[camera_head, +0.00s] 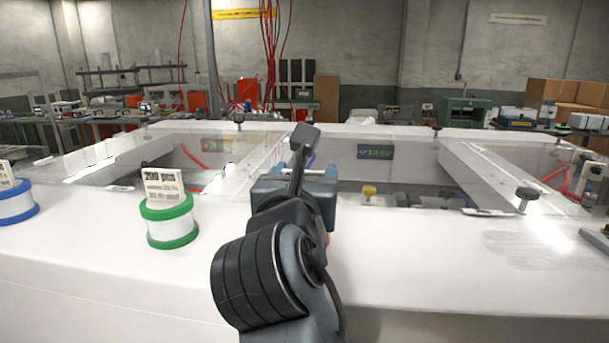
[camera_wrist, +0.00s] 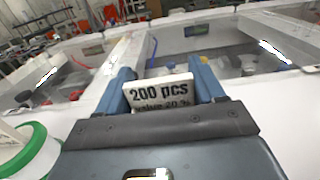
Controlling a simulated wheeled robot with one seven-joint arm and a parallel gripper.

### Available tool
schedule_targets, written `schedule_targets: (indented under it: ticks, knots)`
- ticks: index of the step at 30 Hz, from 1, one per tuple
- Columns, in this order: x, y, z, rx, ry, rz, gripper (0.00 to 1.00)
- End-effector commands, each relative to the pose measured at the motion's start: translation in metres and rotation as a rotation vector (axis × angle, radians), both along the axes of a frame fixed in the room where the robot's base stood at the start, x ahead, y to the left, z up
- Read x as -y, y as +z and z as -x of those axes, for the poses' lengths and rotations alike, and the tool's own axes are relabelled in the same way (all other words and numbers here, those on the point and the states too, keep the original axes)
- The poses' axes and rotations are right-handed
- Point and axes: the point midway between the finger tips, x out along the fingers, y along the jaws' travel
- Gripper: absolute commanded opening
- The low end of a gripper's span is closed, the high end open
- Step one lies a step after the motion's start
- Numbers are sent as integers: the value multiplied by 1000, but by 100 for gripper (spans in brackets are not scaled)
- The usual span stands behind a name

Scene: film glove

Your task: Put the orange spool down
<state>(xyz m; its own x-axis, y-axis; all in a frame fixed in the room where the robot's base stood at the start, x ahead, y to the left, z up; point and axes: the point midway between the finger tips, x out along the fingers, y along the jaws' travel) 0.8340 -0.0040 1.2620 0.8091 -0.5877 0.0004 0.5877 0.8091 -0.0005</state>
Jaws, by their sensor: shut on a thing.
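My gripper (camera_head: 297,175) is over the white worktop in front of the clear-lidded box; it also shows in the wrist view (camera_wrist: 160,74). Its two blue fingers stand on either side of a white card (camera_wrist: 160,96) reading "200 pcs", like the card on the green spool. The gripper is shut on the spool under this card. The spool's body is almost all hidden by my gripper and arm; only a hint of orange shows at the gripper's right edge in the head view. I cannot tell whether the spool touches the worktop.
A green-rimmed spool (camera_head: 172,228) with a card stands left of my gripper, and a blue-rimmed spool (camera_head: 15,206) stands further left. Clear lids with black knobs (camera_head: 528,194) lie beyond.

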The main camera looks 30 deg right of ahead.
Motion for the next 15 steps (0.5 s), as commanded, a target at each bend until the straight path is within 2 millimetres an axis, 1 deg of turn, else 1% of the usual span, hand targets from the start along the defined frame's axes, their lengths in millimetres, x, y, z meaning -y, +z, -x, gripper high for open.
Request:
schedule_targets:
  ticks: [5,6,13,15]
  knots:
    - [0,-3,0,0,0,0,7]
    - [0,-3,0,1,0,-1,72]
    - [0,-3,0,0,0,0,93]
    - [0,-3,0,0,0,0,93]
